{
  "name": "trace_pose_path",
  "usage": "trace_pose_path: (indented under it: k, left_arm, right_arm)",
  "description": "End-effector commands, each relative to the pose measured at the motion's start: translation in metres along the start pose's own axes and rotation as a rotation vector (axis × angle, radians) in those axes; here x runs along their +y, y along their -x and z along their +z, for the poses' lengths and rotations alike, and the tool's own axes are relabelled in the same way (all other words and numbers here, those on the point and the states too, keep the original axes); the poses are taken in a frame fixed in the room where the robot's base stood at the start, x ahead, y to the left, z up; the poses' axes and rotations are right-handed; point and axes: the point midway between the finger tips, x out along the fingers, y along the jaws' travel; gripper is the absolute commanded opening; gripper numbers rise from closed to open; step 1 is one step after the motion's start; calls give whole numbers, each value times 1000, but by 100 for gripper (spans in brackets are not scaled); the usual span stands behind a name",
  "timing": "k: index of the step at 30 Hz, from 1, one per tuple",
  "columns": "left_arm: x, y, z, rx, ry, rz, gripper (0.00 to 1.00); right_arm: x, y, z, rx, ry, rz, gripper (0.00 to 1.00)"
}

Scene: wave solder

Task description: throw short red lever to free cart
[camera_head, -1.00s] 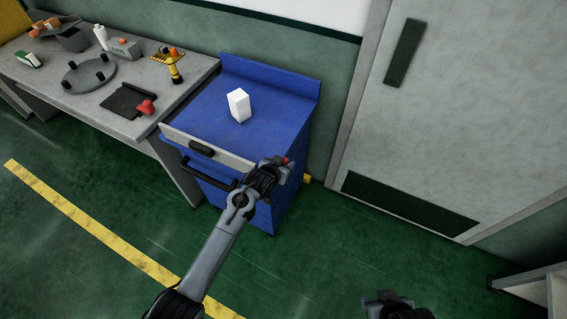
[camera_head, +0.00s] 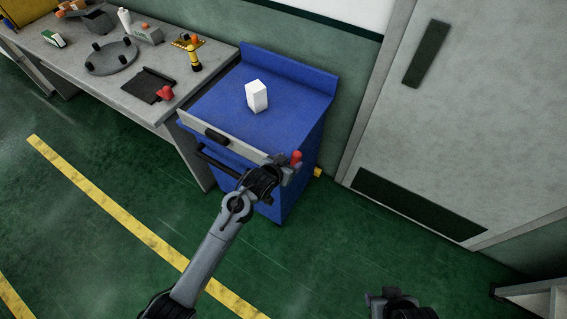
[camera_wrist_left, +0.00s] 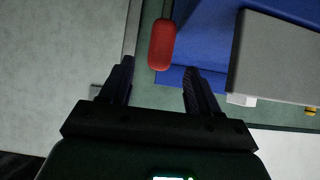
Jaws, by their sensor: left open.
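The blue cart (camera_head: 222,92) stands against the wall beside the workbench. The short red lever (camera_head: 296,157) shows at the cart's right front corner, just past my left gripper (camera_head: 284,172). In the left wrist view, the red handle (camera_wrist_left: 162,46) lies ahead of my left gripper (camera_wrist_left: 159,68), with its near end roughly between the two spread fingertips. The fingers are open, and I see no contact with the handle. My right gripper (camera_head: 388,302) is at the bottom edge of the head view, partly cut off; its jaws are unclear.
A white box (camera_head: 257,96) stands on the cart top. The grey workbench (camera_head: 85,75) at left holds a round fixture (camera_head: 111,60), a yellow stand (camera_head: 194,53) and small items. A grey door (camera_head: 455,110) is at right. Green floor in front is open.

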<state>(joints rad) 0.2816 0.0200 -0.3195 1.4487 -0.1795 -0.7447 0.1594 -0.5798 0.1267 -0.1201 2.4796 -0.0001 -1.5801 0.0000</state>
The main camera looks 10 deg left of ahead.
Motion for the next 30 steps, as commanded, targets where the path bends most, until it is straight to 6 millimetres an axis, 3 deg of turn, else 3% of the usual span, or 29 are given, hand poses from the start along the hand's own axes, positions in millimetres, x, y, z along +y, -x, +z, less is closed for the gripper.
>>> trace_pose_path:
  k: [3, 9, 20, 26, 30]
  left_arm:
    - [0, 18, 0, 0, 0, -1, 62]
    - [0, 34, 0, -1, 0, 0, 62]
    - [0, 38, 0, -1, -1, 0, 62]
    - [0, 38, 0, 3, 49, 1, 33]
    - [1, 39, -10, 51, 226, 11, 11]
  right_arm:
    - [0, 5, -2, 0, 0, 0, 43]
    - [0, 8, -3, 1, -2, -2, 43]
    - [-2, 8, -3, 2, -10, -7, 43]
    - [-2, 8, -3, 2, -10, -7, 43]
    - [-2, 8, -3, 2, -9, -7, 43]
